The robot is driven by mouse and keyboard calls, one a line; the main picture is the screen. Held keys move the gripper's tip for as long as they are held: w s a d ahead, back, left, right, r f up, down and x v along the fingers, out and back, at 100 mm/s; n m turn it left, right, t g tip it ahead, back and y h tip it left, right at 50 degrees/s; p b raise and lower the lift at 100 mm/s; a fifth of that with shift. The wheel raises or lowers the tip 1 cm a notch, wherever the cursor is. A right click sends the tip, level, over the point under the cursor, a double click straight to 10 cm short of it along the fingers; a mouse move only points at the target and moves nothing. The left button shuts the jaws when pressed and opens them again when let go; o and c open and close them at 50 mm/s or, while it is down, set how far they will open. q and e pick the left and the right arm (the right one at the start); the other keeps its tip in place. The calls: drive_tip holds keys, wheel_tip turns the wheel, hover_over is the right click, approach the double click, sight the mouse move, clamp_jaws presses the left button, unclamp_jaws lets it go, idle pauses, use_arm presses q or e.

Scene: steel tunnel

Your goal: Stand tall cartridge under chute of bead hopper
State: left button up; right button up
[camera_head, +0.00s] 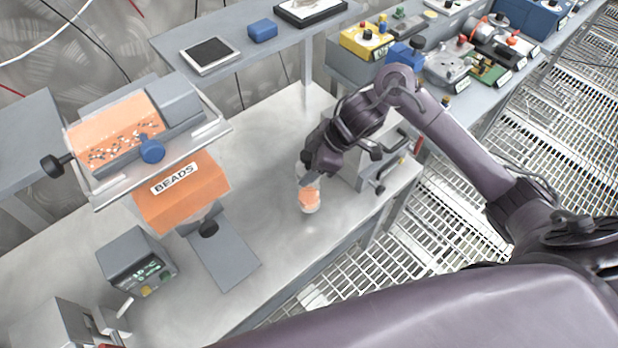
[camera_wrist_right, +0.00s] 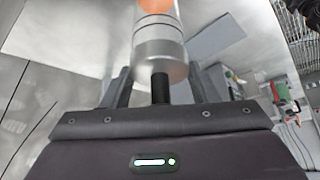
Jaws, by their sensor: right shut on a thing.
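The tall cartridge (camera_head: 310,196) is a silver cylinder with an orange band. My right gripper (camera_head: 316,168) is shut on it near the bench's right part, and partly hides it. In the right wrist view the silver cartridge (camera_wrist_right: 158,45) stands out beyond the two dark fingers, with a dark stem between them. Whether its base touches the bench cannot be told. The bead hopper (camera_head: 190,197) is orange, labelled BEADS, left of the gripper. My left gripper is not in view.
A grey box with a green display (camera_head: 136,262) stands left of the plate. A grey machine with handles (camera_head: 375,165) is close right of the gripper. A raised shelf (camera_head: 240,45) runs behind. The bench top between hopper and cartridge is clear.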

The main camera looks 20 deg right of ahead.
sight(309, 187)
drive_tip(key=shift+f, duration=2.45)
drive_tip(key=shift+f, duration=0.2)
drive_tip(key=o, duration=1.6)
drive_tip(key=shift+c, duration=0.2)
